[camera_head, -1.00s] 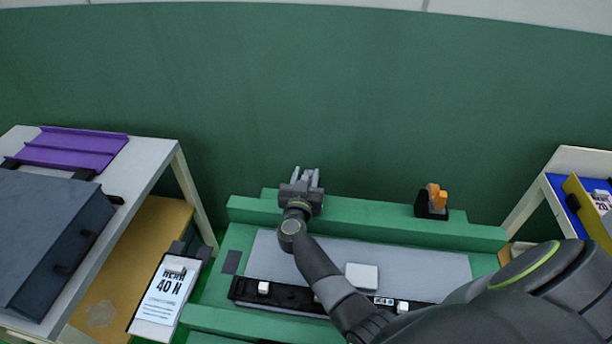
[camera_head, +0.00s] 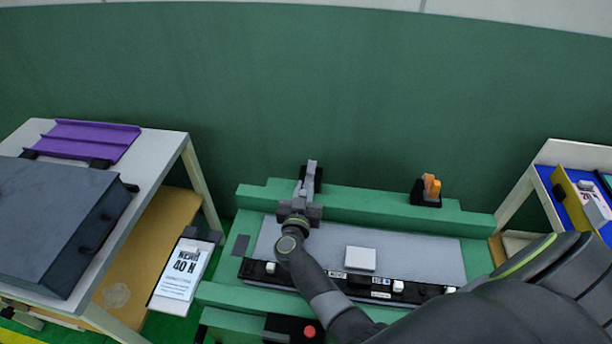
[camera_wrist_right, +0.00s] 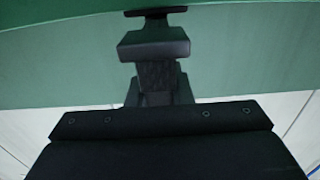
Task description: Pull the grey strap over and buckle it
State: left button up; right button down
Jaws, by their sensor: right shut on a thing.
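My right gripper (camera_head: 305,190) reaches over the left end of the green fixture, its fingers shut on the grey strap (camera_head: 312,165). Only a small grey piece of the strap shows, standing up beside a black holder (camera_head: 318,180); my fingers hide the rest. In the right wrist view my dark gripper (camera_wrist_right: 155,45) shows against green, and the strap cannot be told apart there. An orange piece (camera_head: 431,187) stands in a second black holder (camera_head: 426,199) at the right. I cannot make out the buckle. My left gripper is not in view.
A grey panel (camera_head: 420,253) with a white block (camera_head: 360,259) lies on the green fixture (camera_head: 385,208). A dark strip with white clips runs along its front. A red button (camera_head: 309,331) is nearer. Tables stand left (camera_head: 160,150) and right (camera_head: 530,170).

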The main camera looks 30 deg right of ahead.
jog(key=shift+s+a, duration=0.2)
jog(key=shift+s, duration=0.05)
jog(key=shift+w+d+f, duration=0.1)
jog(key=c, duration=1.3)
grip_release()
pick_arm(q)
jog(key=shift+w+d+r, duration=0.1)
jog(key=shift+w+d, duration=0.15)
pick_arm(e)
jog(key=shift+r, duration=0.5)
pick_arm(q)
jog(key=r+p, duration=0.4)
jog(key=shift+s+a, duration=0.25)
pick_arm(e)
notch_tip(320, 180, up, 9)
jog(key=shift+r, duration=0.1)
